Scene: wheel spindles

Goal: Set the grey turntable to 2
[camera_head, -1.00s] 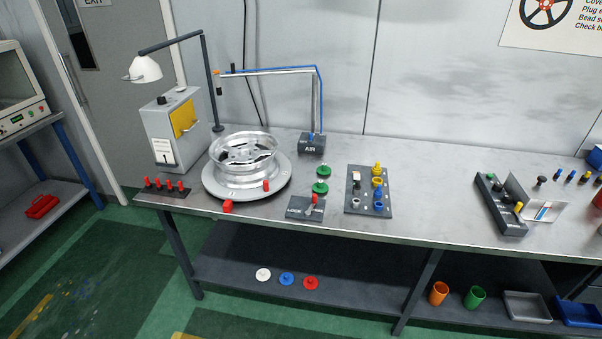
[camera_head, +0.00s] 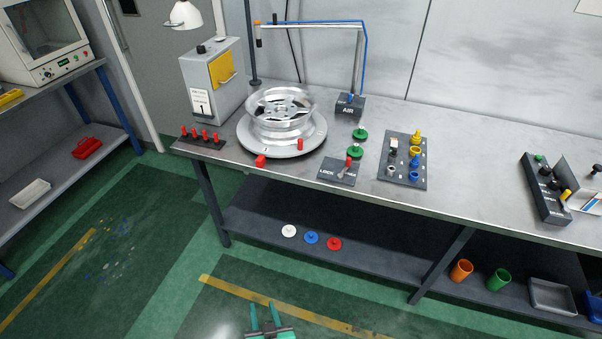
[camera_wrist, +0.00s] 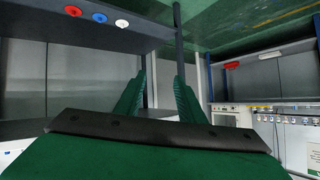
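The grey turntable (camera_head: 312,146) is a round plate on the left part of the workbench. A silver wheel rim (camera_head: 283,118) sits on it. Number markings on the plate are too small to read. My gripper (camera_head: 264,317) shows at the bottom of the head view, well below and in front of the bench. Its two green fingers are apart with nothing between them. The wrist view also shows the fingers apart (camera_wrist: 158,90).
A dark box labelled LOCK (camera_head: 338,171) with a red-tipped lever stands right of the turntable. The lower shelf (camera_head: 370,257) holds coloured discs and cups.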

